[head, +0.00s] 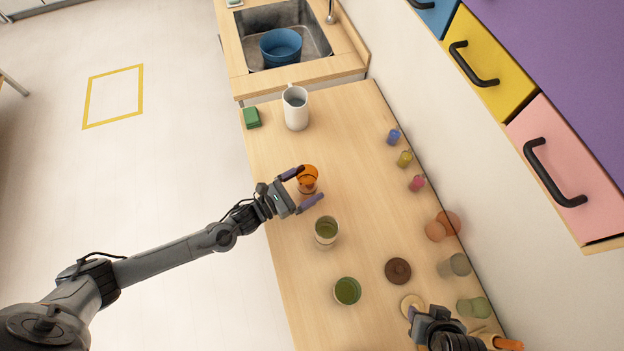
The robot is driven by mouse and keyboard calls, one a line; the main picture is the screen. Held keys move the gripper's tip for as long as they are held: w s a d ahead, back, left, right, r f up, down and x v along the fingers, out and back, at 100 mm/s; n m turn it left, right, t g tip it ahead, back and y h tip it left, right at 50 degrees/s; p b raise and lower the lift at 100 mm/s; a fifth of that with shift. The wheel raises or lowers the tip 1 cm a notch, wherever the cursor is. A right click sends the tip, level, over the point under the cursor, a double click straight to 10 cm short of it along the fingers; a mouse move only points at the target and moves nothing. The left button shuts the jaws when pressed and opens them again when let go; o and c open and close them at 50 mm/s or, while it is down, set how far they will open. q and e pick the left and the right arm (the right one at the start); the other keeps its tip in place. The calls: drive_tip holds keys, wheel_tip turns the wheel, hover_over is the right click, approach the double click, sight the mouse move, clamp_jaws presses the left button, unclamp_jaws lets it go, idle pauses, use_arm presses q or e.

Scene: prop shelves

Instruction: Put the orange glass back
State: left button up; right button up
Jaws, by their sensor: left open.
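The orange glass (308,180) stands on the wooden counter (270,150), in the middle of the head view. My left gripper (311,185) reaches in from the left and is open. One purple finger is on the far side of the glass and the other on the near side; I cannot tell whether they touch it. My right gripper (440,328) is at the bottom right over the counter, partly cut off, and its fingers are hard to make out.
Green-tinted cups (326,231) (347,291) stand nearer. A white pitcher (295,108) and green sponge (252,117) are farther. A brown lid (398,271) lies flat.

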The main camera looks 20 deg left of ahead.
use_arm(q)
drive_tip(key=v, duration=0.8)
drive_tip(key=shift+s+a, duration=0.15)
drive_tip(key=shift+s, duration=0.05)
drive_tip(key=shift+s+a, duration=0.25)
drive_tip(key=shift+s, duration=0.15)
drive_tip(key=shift+r, duration=0.1)
